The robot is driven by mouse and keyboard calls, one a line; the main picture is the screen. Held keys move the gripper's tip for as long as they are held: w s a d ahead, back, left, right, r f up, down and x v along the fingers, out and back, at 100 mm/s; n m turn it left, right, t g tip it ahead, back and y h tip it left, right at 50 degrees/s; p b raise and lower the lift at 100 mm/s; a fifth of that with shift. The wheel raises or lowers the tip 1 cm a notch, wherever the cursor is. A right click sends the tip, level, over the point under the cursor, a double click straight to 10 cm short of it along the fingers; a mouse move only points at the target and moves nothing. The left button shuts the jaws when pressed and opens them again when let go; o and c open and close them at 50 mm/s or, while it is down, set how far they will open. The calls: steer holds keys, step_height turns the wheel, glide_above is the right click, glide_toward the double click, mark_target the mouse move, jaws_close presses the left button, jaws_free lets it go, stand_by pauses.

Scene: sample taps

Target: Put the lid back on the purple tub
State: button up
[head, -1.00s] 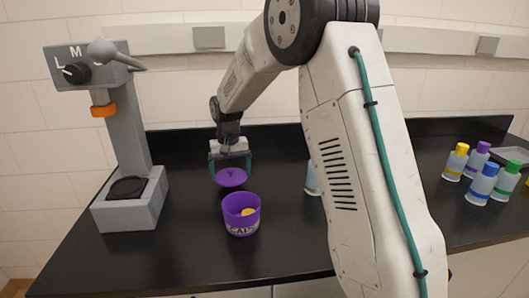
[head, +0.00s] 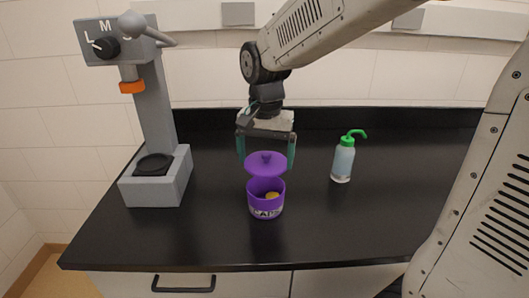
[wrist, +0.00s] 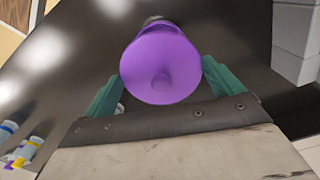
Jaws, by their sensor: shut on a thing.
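The purple tub (head: 266,206) stands upright and open on the black bench, with a label on its front and something yellow inside. The purple lid (head: 265,166) is level, knob up, above and slightly behind the tub's mouth in the head view. A gap shows the tub's inside, so the lid is not seated. My gripper (head: 266,157) points down, shut on the lid with a teal finger on either side of it. In the wrist view, the lid (wrist: 160,68) fills the space between the fingers and hides most of what lies beneath.
A grey stand with an L/M dial (head: 158,180) is on the left of the bench. A wash bottle with a green cap (head: 343,160) stands to the right of the tub. Several small bottles show at the wrist view's lower left (wrist: 25,150). Bench front is clear.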

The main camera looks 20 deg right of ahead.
steer(key=shift+f, duration=3.05)
steer(key=shift+f, duration=0.15)
steer(key=o, duration=0.6)
steer(key=shift+o, duration=0.2)
steer(key=shift+r, duration=3.5)
jaws_close()
